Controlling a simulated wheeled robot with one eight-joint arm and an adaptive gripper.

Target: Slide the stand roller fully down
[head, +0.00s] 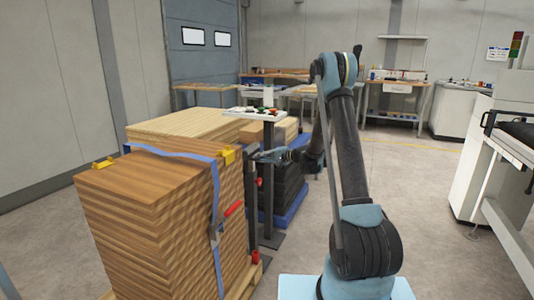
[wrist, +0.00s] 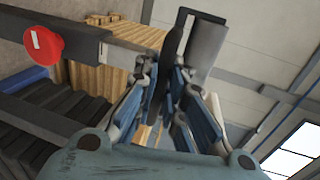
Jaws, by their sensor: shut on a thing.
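My gripper (head: 268,156) is at the top of a dark upright stand (head: 251,205) beside the wood stack in the head view. In the wrist view my gripper's fingers (wrist: 168,85) are closed around a dark part that continues into a grey cylinder (wrist: 207,48), which looks like the stand roller. The exact contact is partly hidden by the fingers. A dark square bar with a red knob (wrist: 43,45) runs toward the fingers from the left. In the head view small red knobs (head: 258,182) show on the upright.
A tall strapped stack of wood boards (head: 150,190) stands close left of the stand. Open floor (head: 400,190) lies to the right, before a white machine (head: 475,170).

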